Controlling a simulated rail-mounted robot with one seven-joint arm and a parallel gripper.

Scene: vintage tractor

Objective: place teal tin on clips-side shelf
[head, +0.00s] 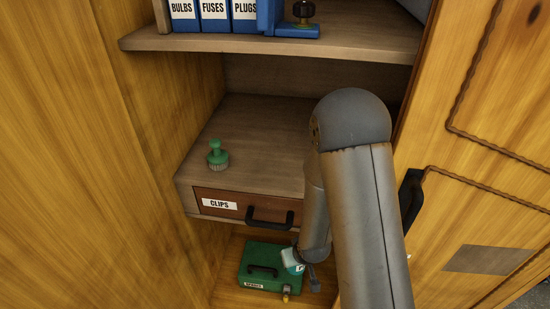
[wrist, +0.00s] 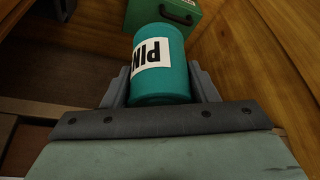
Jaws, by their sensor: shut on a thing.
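The teal tin (wrist: 160,85) is between the two fingers of my gripper (wrist: 160,75) in the wrist view, with a white label reading "PIN" partly in sight. My gripper is shut on it. In the head view the tin (head: 291,262) shows low, beside the green box and below the drawer, partly hidden by my gripper (head: 303,270). The clips-side shelf (head: 262,130) is the wooden top above the drawer marked CLIPS (head: 235,204). My arm covers its right part.
A green brush-like object (head: 217,156) stands on the shelf's left. A black drawer handle (head: 270,218) juts forward. The green box (head: 262,270) sits below. An upper shelf (head: 200,40) holds labelled blue boxes. The open door (head: 470,180) is at right. The shelf's middle looks clear.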

